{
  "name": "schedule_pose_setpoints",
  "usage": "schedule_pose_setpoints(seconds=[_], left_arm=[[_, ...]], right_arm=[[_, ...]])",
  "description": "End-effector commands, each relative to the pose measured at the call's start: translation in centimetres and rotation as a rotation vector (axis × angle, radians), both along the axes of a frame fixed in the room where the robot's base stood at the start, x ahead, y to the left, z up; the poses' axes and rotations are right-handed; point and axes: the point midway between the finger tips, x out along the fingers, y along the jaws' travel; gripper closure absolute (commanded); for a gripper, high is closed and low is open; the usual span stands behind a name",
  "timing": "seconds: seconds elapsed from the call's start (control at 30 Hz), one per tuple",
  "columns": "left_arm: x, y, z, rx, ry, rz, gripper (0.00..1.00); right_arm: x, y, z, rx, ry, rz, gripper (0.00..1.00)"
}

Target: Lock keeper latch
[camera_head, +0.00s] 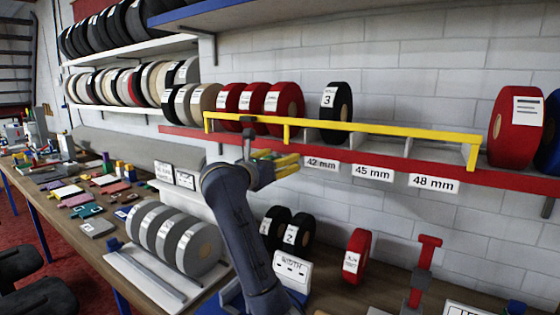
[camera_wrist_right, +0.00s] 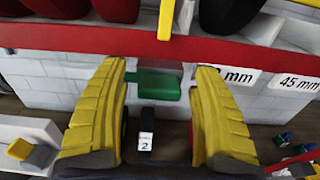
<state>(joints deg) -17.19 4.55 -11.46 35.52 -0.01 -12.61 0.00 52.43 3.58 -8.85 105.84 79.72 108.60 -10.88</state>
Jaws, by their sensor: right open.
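The keeper is a long yellow bar (camera_head: 390,130) across the front of the red shelf, with short yellow legs; one yellow leg (camera_wrist_right: 167,18) shows at the top of the right wrist view. A green block (camera_wrist_right: 155,86), which looks like the latch, sits just below the red shelf edge. My right gripper (camera_wrist_right: 161,70) is open, its yellow fingers on either side of the green block with gaps visible. In the head view my right gripper (camera_head: 290,163) is at the shelf edge, left of the 42 mm label, and mostly hides the green block. My left gripper is not in view.
Red rolls (camera_head: 283,108) and a black roll marked 3 (camera_head: 336,112) stand behind the bar. A large red roll (camera_head: 516,127) stands at the right. Below are black rolls (camera_head: 297,232), a width sign (camera_head: 292,271) and a red stand (camera_head: 424,262) on the bench.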

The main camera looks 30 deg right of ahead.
Motion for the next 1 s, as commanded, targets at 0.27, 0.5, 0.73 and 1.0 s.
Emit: schedule_pose_setpoints(seconds=[0.27,0.5,0.73,1.0], left_arm=[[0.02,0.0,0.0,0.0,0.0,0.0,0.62],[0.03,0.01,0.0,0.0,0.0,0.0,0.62],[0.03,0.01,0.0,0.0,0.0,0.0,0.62],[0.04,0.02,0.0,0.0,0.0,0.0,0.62]], right_arm=[[0.0,0.03,-0.01,0.0,0.0,0.0,0.56],[-0.01,0.03,-0.01,0.0,0.001,0.0,0.84],[-0.01,0.0,0.0,0.0,0.0,-0.001,0.89],[-0.04,0.0,0.02,0.029,-0.06,0.0,0.89]])
